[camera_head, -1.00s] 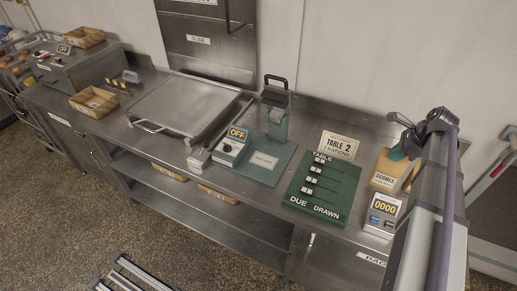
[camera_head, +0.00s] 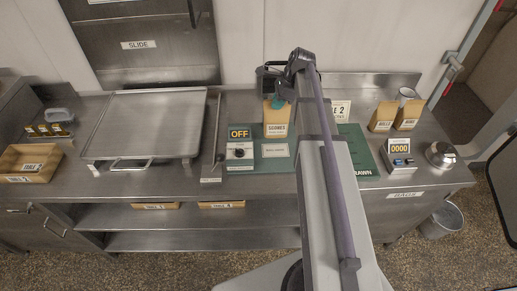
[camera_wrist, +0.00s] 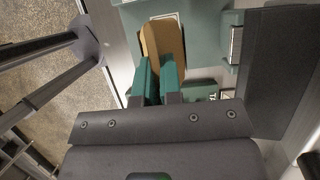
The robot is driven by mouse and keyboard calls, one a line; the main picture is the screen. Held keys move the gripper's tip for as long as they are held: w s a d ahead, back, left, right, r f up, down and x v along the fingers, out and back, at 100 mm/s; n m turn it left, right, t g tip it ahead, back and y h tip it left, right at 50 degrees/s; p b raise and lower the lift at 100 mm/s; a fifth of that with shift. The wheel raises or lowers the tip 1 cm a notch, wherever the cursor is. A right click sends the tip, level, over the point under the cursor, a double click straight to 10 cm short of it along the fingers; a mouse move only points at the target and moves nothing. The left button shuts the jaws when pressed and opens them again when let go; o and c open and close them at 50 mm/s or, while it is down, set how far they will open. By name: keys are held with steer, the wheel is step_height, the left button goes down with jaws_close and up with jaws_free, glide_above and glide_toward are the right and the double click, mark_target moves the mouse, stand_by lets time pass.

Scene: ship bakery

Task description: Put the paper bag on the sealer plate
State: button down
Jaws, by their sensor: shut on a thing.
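The brown paper bag, labelled SCONES (camera_head: 276,122), is upright in the head view, at the back part of the green sealer plate (camera_head: 274,165). My gripper (camera_head: 279,103) is shut on its upper part with teal fingers. In the wrist view the bag (camera_wrist: 165,42) sits between the fingers of my gripper (camera_wrist: 158,72), over the green plate. I cannot tell whether the bag's bottom touches the plate. The sealer's control box (camera_head: 239,149) reads OFF. The sealer's upright post is mostly hidden behind the bag and my arm.
The green TABLE board (camera_head: 357,150) is partly behind my arm. A scale (camera_head: 398,158) reading 0000, two more paper bags (camera_head: 382,118) and a metal dome (camera_head: 441,155) stand right. A large metal tray (camera_head: 150,125) and wooden box (camera_head: 30,163) stand left.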

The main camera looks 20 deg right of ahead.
mark_target(279, 115)
steer(key=f+b, duration=0.6)
steer(key=shift+s+d, duration=0.15)
steer(key=shift+d, duration=0.2)
step_height(279, 115, down, 4)
steer(key=b, duration=0.4)
steer(key=shift+a+f, duration=0.1)
steer(key=shift+f, duration=0.1)
steer(key=shift+r, duration=0.25)
steer(key=shift+f, duration=0.2)
steer(key=c, duration=1.3)
jaws_free()
steer(key=shift+r, duration=0.15)
